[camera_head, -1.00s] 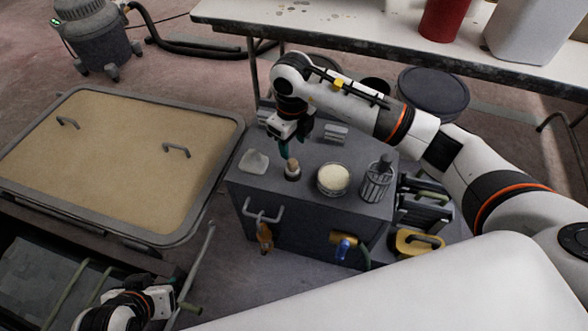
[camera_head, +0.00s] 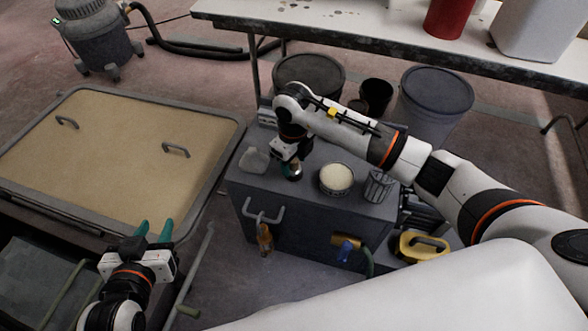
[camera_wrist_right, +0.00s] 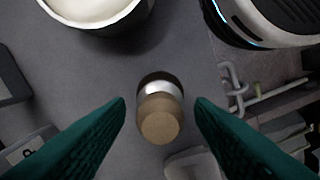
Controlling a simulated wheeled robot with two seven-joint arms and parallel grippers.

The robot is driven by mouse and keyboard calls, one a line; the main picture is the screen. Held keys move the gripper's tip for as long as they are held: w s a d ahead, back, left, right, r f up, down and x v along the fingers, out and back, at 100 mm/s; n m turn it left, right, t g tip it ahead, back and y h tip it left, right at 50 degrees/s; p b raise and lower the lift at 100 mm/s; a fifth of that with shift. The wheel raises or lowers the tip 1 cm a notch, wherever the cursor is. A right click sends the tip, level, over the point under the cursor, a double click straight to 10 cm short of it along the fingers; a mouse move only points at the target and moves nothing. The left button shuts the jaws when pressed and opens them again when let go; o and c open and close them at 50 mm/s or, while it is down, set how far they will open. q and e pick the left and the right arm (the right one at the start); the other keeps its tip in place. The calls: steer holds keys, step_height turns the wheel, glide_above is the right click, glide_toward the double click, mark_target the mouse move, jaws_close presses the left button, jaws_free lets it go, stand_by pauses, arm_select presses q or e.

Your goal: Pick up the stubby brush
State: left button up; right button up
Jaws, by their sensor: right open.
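The stubby brush (camera_wrist_right: 160,118) has a short tan handle and a silver band, and it stands on the grey cabinet top (camera_head: 320,160). In the right wrist view it is between the two green fingers of my right gripper (camera_wrist_right: 160,102), with a gap on each side. In the head view the right gripper (camera_head: 292,165) is low over the cabinet and hides most of the brush. My left gripper (camera_head: 153,231) is open and empty, with its fingers apart, at the lower left, away from the brush.
A round tub with cream contents (camera_head: 336,178) and a wire-sided cup (camera_head: 378,186) stand right of the brush. A pale block (camera_head: 254,160) lies to its left. A tan-topped framed panel (camera_head: 110,160) fills the left side. A white table (camera_head: 380,38) stands behind.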

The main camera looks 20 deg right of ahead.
steer(key=shift+c, duration=0.3)
steer(key=c, duration=1)
